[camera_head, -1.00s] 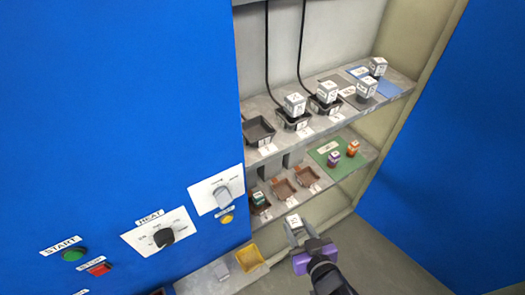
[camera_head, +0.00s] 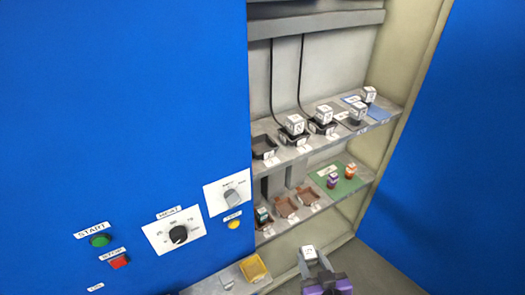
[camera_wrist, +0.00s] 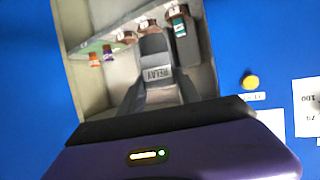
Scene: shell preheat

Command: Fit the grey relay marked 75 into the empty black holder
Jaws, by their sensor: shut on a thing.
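My gripper (camera_head: 309,260) is shut on a grey relay (camera_head: 308,251) with a white marked top, held in front of and below the lower shelf; the mark is too small to read. In the wrist view the relay (camera_wrist: 156,73) sits between the fingers, with a "RELAY" label facing the camera. The empty black holder (camera_head: 264,147) is at the left end of the upper shelf, up and to the left of my gripper and well apart from it. It does not show in the wrist view.
Two black holders beside it carry grey relays (camera_head: 294,126) (camera_head: 323,116). More grey relays (camera_head: 357,112) stand further right. The lower shelf has brown holders (camera_head: 286,207) and a green mat (camera_head: 350,185) with small coloured parts. A yellow bin (camera_head: 253,268) is left of my gripper. A blue panel (camera_head: 450,170) stands at right.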

